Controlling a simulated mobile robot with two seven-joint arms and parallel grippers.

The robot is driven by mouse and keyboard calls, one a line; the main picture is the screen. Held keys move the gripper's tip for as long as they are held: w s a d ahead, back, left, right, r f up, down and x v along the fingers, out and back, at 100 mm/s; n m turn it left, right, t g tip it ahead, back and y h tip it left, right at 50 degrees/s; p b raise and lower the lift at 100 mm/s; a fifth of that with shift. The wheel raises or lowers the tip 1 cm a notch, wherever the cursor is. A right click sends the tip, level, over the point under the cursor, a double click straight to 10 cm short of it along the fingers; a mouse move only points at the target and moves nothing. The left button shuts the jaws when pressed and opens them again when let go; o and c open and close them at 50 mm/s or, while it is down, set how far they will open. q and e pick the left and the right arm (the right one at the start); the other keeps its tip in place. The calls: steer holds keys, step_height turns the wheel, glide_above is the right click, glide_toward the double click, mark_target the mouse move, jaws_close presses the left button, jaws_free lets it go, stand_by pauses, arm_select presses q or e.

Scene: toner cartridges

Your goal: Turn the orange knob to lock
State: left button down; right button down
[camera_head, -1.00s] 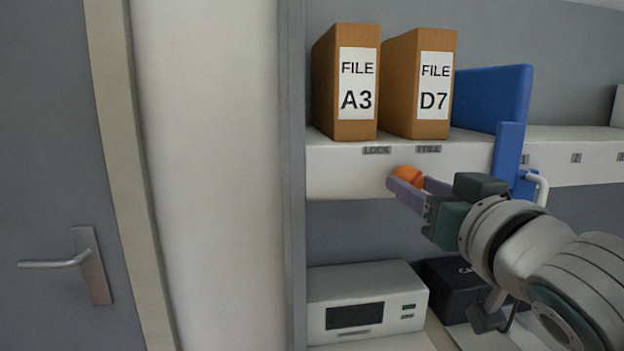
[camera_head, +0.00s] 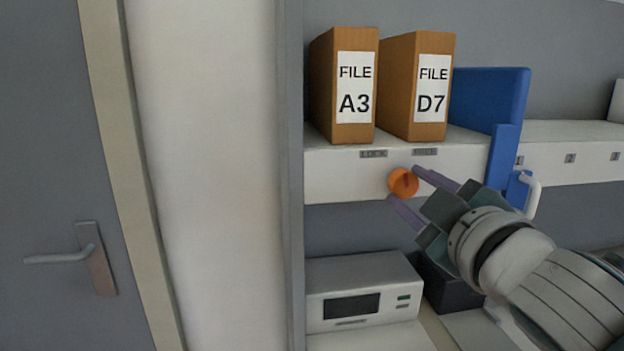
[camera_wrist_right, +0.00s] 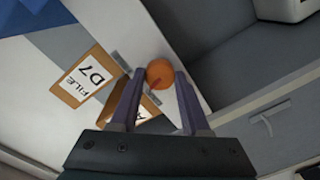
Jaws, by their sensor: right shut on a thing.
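The round orange knob (camera_head: 403,183) is on the white front face of the shelf, below the LOCK label (camera_head: 373,154) and the FREE label (camera_head: 425,152). A dark mark runs across the knob's face. My right gripper (camera_head: 402,186) is shut on the knob, with one purple finger at its upper right and the other at its lower left. In the right wrist view the knob (camera_wrist_right: 160,74) sits between the two fingertips of the right gripper (camera_wrist_right: 160,77). My left gripper is out of view.
Binders A3 (camera_head: 343,90) and D7 (camera_head: 417,90) stand on the shelf above the knob. A blue panel (camera_head: 490,100) with a light handle (camera_head: 534,195) is to the right. A grey device (camera_head: 362,288) stands below. A door (camera_head: 60,190) is at far left.

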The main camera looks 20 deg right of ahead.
steer(key=n, duration=0.4)
steer(key=shift+r+n+p, duration=0.1)
steer(key=shift+n+p, duration=0.25)
steer(key=shift+n, duration=0.85)
steer(key=shift+c, duration=1.9)
jaws_free()
